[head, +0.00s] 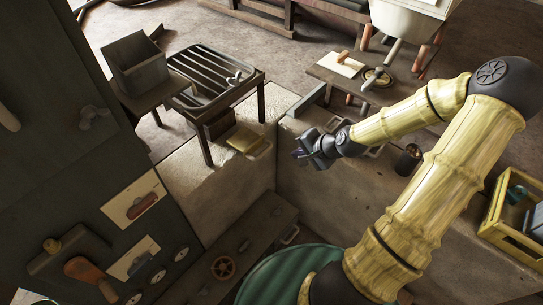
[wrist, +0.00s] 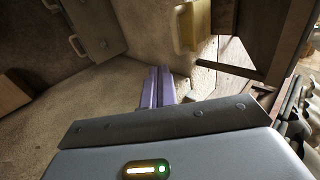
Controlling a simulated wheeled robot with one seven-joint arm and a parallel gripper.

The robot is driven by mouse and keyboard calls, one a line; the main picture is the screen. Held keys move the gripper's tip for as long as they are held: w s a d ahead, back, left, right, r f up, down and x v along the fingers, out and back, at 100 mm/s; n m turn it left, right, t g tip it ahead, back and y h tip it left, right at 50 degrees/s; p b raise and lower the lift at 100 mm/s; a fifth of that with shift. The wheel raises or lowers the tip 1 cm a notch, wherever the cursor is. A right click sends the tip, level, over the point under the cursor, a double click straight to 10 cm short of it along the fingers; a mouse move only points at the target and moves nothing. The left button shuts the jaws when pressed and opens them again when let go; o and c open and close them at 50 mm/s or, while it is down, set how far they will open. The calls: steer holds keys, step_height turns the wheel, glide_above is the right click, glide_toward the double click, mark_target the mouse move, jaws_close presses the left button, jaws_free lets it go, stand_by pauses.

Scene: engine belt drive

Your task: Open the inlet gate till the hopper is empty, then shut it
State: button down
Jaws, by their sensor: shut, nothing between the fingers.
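My gripper (head: 302,156) is in the middle of the head view, above the stone ledge near its corner. Its purple fingers (wrist: 158,87) are together and empty in the wrist view. A pale plate with an orange handle (head: 342,62) lies left of the tub. I cannot tell which part is the inlet gate.
A slatted rack (head: 213,80) stands left of my gripper, with a yellow block (head: 244,140) below it. A dark panel (head: 60,150) with handles and dials fills the left. A dark cup (head: 407,158) and yellow crate (head: 515,210) are at right.

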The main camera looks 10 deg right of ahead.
mark_target(255, 143)
steer(key=w+a+r+b+x, duration=0.1)
steer(key=x, duration=1.2)
steer(key=shift+w+r+b, duration=0.25)
steer(key=shift+b, duration=0.15)
steer(key=shift+a, duration=0.1)
steer(key=shift+w+a, duration=0.7)
steer(key=shift+w, duration=0.25)
steer(key=shift+w+a, duration=0.7)
steer(key=shift+w, duration=0.3)
steer(key=shift+w+a, duration=0.7)
steer(key=shift+w, duration=0.25)
steer(key=shift+r, duration=0.1)
steer(key=shift+p, duration=0.35)
